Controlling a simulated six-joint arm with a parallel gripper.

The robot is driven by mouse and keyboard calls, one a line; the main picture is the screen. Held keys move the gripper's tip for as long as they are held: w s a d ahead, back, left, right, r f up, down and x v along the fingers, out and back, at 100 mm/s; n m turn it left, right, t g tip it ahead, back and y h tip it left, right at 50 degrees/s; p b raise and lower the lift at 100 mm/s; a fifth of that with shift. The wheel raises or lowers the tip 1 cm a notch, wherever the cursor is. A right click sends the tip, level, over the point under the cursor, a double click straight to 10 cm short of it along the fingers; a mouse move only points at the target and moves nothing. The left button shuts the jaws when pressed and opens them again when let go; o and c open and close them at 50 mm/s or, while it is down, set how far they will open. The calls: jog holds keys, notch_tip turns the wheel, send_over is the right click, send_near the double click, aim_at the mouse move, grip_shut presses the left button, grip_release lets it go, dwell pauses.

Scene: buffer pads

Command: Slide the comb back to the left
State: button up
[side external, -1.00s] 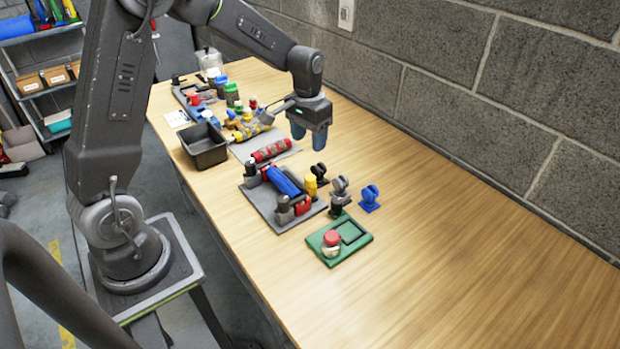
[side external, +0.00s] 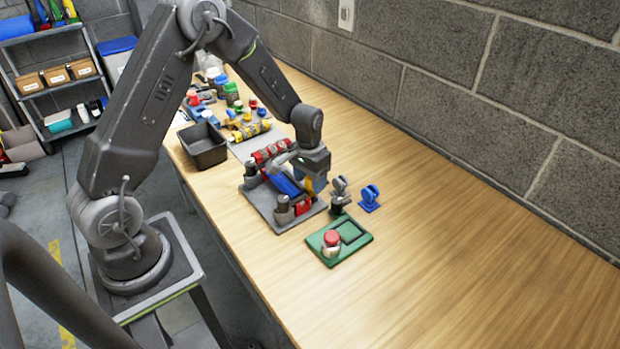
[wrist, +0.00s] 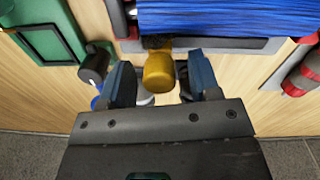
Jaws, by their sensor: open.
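A yellow cylindrical knob (wrist: 158,72) sits at the edge of the blue ribbed roll; a small dark piece (wrist: 156,42) shows between knob and roll. I cannot tell for sure which part is the comb; the knob looks like its handle. My gripper (side external: 311,180) is low at the right side of the blue roll's grey base. In the wrist view its blue fingers (wrist: 160,82) are open, one on each side of the knob, with gaps. The blue roll (side external: 285,183) lies on the grey base (side external: 262,207); it fills the top of the wrist view (wrist: 225,18). My gripper mostly hides the knob in the side view.
A grey clip (side external: 340,186) and a blue clip (side external: 369,198) stand right of my gripper. A green pad (side external: 352,246) with a red button (side external: 332,238) lies in front. The table's right front is clear.

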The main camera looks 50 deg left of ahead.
grip_shut()
jog(key=a, duration=0.7)
jog(key=shift+a, duration=0.2)
grip_release()
dwell(0.4)
jog(key=shift+r, duration=0.15)
notch_tip(320, 180, up, 14)
jog(key=shift+a+f, duration=0.2)
